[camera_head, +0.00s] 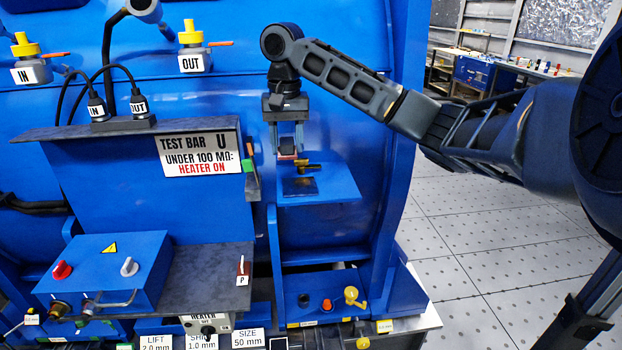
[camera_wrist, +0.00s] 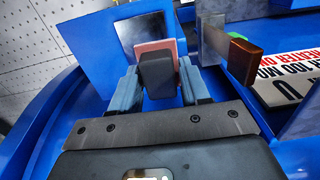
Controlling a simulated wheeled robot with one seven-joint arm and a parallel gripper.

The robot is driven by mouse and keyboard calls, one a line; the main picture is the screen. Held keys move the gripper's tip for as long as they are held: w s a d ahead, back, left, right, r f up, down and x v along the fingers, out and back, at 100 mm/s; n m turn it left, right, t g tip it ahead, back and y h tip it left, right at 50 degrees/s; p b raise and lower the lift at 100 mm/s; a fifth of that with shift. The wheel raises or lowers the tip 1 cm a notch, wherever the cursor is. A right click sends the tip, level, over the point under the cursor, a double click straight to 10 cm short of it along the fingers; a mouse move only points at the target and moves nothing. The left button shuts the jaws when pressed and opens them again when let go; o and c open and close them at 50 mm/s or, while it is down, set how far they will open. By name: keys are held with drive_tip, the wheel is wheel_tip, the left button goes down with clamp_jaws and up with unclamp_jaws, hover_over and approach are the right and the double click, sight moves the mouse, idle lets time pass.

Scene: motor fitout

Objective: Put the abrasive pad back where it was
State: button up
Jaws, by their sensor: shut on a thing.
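My gripper (camera_head: 287,148) points down above a small blue shelf in the head view. Its fingers are shut on a small block with a dark grey body and a reddish-pink face, which I take to be the abrasive pad (camera_wrist: 157,75); it also shows between the fingertips in the head view (camera_head: 287,154). The pad is held above the shelf (camera_head: 334,185), apart from it as far as I can see. A dark, shiny square patch (camera_head: 299,187) lies on the shelf below; it shows beyond the pad in the wrist view (camera_wrist: 142,34).
A small brass-coloured part (camera_head: 308,167) is close below the gripper. Left of it, an upright panel edge carries orange and green pieces (camera_head: 250,165), beside the "TEST BAR" sign (camera_head: 201,155). A blue control box (camera_head: 103,270) stands lower left. Open floor (camera_head: 480,230) lies right.

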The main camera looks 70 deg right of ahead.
drive_tip(key=s+d+r+m+b, duration=0.15)
drive_tip(key=s+d+b, duration=0.25)
drive_tip(key=s, duration=0.7)
drive_tip(key=s+d+r+m+b, duration=0.1)
drive_tip(key=s+d+m+b, duration=0.25)
drive_tip(key=s, duration=0.75)
drive_tip(key=p, duration=0.2)
hover_over(339, 186)
drive_tip(key=shift+n, duration=0.4)
wheel_tip(339, 186, down, 7)
drive_tip(key=shift+s+r, duration=0.1)
drive_tip(key=shift+f+p, duration=0.45)
drive_tip(key=shift+f, duration=1.65)
drive_tip(key=shift+f, duration=0.1)
drive_tip(key=o, duration=1)
wheel_tip(339, 186, up, 12)
drive_tip(key=shift+r+b, duration=0.1)
drive_tip(key=shift+b, duration=0.5)
